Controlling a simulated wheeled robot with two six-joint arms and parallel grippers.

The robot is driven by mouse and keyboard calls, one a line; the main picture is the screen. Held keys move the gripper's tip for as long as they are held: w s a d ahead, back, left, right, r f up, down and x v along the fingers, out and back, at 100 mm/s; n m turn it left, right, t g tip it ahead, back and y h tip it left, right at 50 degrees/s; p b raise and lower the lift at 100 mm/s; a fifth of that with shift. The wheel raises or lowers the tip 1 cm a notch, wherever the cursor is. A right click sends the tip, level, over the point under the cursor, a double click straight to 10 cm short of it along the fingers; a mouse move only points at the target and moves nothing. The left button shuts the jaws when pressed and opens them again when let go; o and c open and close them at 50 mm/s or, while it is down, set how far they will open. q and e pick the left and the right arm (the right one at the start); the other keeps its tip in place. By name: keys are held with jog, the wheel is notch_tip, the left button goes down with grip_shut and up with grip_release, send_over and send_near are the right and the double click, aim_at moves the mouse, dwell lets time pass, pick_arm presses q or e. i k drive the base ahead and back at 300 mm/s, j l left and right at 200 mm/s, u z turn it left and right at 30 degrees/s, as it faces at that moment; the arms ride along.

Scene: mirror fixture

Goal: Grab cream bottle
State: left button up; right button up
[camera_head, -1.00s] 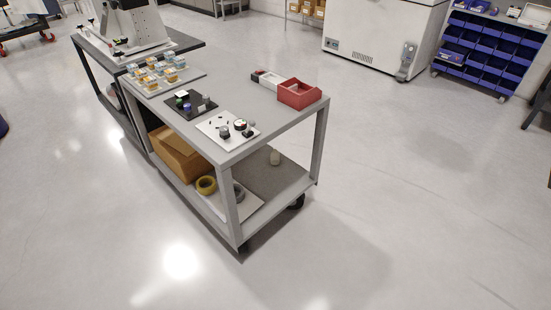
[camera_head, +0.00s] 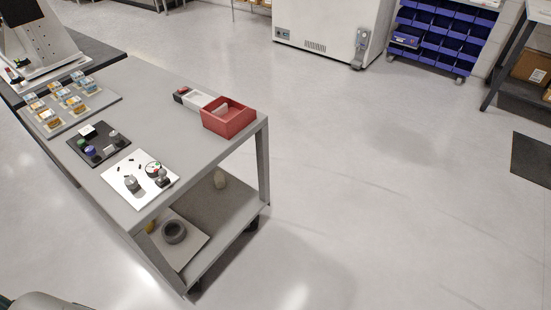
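Neither of my grippers is in view.
The tabletop holds a red bin (camera_head: 229,118), a white tray (camera_head: 140,184), a black tray (camera_head: 99,144) and a board of small jars (camera_head: 70,102). A grey ring (camera_head: 174,231) lies on the lower shelf. Open floor lies right of the cart.

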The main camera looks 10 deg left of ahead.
aim_at(219, 177)
jog(key=i+l+z, duration=0.1)
jog(key=i+z, duration=0.3)
jog(key=i, duration=1.2)
jog(key=i+u, duration=0.25)
jog(key=u, duration=0.15)
jog(key=i+l+u, duration=0.1)
jog(key=i+u, duration=0.15)
jog(key=u, duration=0.15)
jog(key=i+l+u, duration=0.15)
jog(key=u, duration=0.25)
jog(key=i+l+u, duration=0.25)
jog(key=u, duration=0.15)
jog(key=i+l+u, duration=0.15)
jog(key=u, duration=0.3)
jog(key=i+l+u, duration=0.2)
jog(key=u, duration=0.2)
jog(key=i+l+u, duration=0.2)
jog(key=u, duration=0.25)
jog(key=i+l+u, duration=0.1)
jog(key=l+u, duration=0.3)
